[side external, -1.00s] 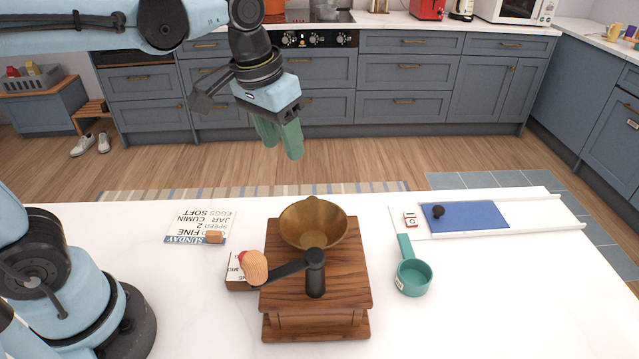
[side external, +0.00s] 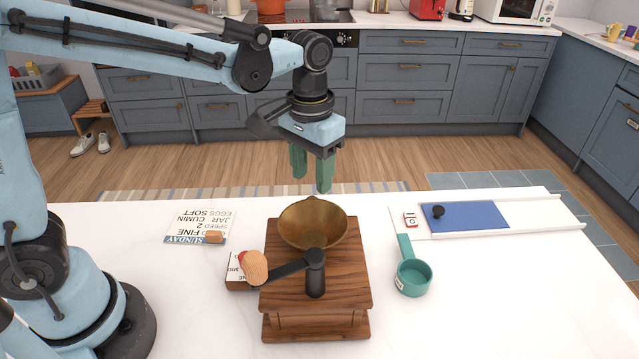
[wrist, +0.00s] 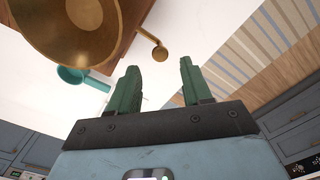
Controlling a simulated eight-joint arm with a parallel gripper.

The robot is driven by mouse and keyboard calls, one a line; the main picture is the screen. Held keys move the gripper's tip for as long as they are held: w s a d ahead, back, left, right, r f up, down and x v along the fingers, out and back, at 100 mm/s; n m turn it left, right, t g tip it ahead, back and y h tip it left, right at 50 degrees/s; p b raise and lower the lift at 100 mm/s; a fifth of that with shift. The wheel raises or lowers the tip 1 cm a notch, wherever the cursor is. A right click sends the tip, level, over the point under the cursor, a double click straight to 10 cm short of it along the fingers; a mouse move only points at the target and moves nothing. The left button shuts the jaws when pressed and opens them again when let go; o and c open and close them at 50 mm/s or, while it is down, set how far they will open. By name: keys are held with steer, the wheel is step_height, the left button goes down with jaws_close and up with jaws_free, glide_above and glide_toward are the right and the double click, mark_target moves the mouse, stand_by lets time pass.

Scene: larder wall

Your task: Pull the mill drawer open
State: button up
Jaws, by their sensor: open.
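The mill is a dark wooden box (side external: 345,285) with a brass bowl (side external: 312,222) and a black crank (side external: 290,267) with a wooden knob on top. In the side view no drawer front or pull shows; the far side is hidden. In the wrist view a brass knob on a short stem (wrist: 159,53) sticks out from the mill's wood (wrist: 125,55), beside the bowl (wrist: 85,30). My gripper (side external: 311,182) hangs beyond the mill's far side, above bowl height, with green fingers pointing down. In the wrist view my gripper (wrist: 159,67) is open and empty, the knob showing past the gap between its fingertips.
A teal scoop (side external: 412,275) lies right of the mill. A white board with a blue panel (side external: 465,217) lies at the back right. Printed cards (side external: 200,227) lie to the left. The worktop's far edge runs behind the mill.

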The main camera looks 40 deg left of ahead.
steer(key=shift+f, duration=2.45)
jaws_close()
